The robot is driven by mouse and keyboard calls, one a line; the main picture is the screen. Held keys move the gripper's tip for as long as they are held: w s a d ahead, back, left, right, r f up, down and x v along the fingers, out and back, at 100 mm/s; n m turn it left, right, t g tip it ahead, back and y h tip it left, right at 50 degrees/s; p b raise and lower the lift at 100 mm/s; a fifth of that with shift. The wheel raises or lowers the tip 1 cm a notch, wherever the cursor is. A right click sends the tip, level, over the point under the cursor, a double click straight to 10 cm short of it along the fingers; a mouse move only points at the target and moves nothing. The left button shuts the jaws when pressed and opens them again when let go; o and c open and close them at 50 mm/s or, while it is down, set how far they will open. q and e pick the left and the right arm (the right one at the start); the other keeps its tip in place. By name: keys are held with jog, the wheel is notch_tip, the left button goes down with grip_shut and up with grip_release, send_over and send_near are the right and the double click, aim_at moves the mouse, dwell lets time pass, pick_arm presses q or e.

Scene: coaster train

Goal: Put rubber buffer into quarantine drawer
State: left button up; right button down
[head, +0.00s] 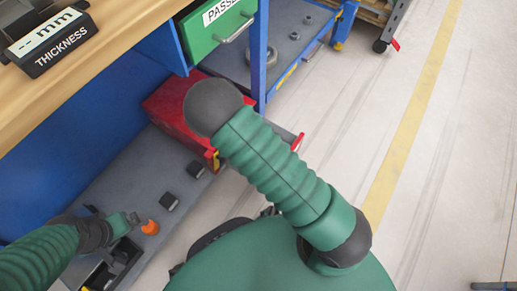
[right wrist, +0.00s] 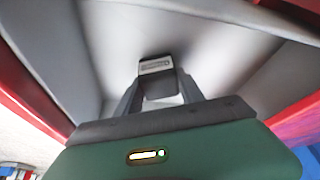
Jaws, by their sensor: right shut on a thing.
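My right gripper (right wrist: 158,90) shows in the right wrist view, its fingers shut on a small dark-grey block, the rubber buffer (right wrist: 155,66). Pale grey walls surround it, with red edges at both sides, so it is inside or just over the open red drawer. I cannot tell whether the block touches the drawer floor. In the head view the red quarantine drawer unit (head: 165,108) stands low beyond my right arm, which hides the right gripper and most of the drawer. My left gripper (head: 131,218) is low at the left, near an orange piece; its opening is unclear.
Two dark blocks (head: 169,202) (head: 195,169) and an orange piece (head: 151,228) lie on the grey lower shelf (head: 135,180). A green drawer marked PASSED (head: 213,38) is above the red unit. A thickness gauge (head: 50,40) stands on the wooden bench top.

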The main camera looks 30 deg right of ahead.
jog(key=c, duration=0.7)
grip_release()
jog(key=s+a+r+n+y+p, duration=0.1)
jog(key=s+a+r+n+p, duration=0.1)
jog(key=r, duration=0.7)
jog(key=s+a+r+n+y+p, duration=0.1)
jog(key=s+a+r+n+p, duration=0.2)
jog(key=r, duration=0.6)
jog(key=s+a+r+n+y+p, duration=0.1)
jog(key=s+a+r+n+p, duration=0.1)
jog(key=r, duration=0.7)
jog(key=shift+s+a+r+n+g+p, duration=0.2)
jog(key=shift+s+n+p, duration=0.1)
jog(key=shift+s+n, duration=0.25)
jog(key=shift+s+a+r+n+g+p, duration=0.15)
jog(key=shift+s+n+p, duration=0.1)
jog(key=shift+s+n, duration=0.3)
jog(key=shift+s, duration=0.1)
